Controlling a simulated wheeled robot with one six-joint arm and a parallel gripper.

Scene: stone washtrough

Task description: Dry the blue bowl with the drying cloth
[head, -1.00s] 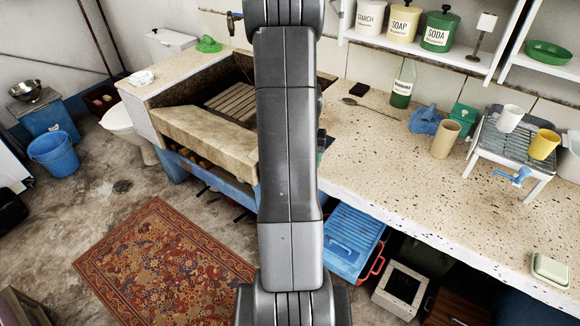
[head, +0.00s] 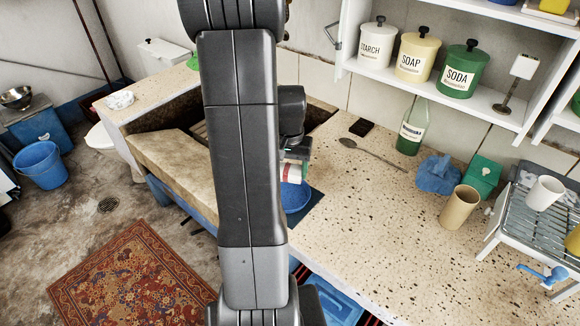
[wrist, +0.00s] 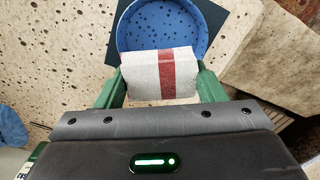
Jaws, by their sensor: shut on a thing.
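The blue bowl (wrist: 132,40) shows in the wrist view with dark spots across its inside. It also shows in the head view (head: 296,198), partly hidden by my arm. It sits on a dark mat (wrist: 216,22) on the counter. My gripper (wrist: 160,88) is shut on the drying cloth (wrist: 140,76), a pale cloth with a red stripe. The cloth is at the bowl's near rim in the wrist view and overlaps it; I cannot tell whether they touch. In the head view the cloth (head: 291,172) appears just above the bowl.
The stone trough (head: 165,158) lies left of the bowl. On the speckled counter to the right are a spoon (head: 372,153), a green bottle (head: 411,130), a crumpled blue cloth (head: 437,175), a tan cup (head: 459,208) and a rack (head: 515,218). The counter's front right is clear.

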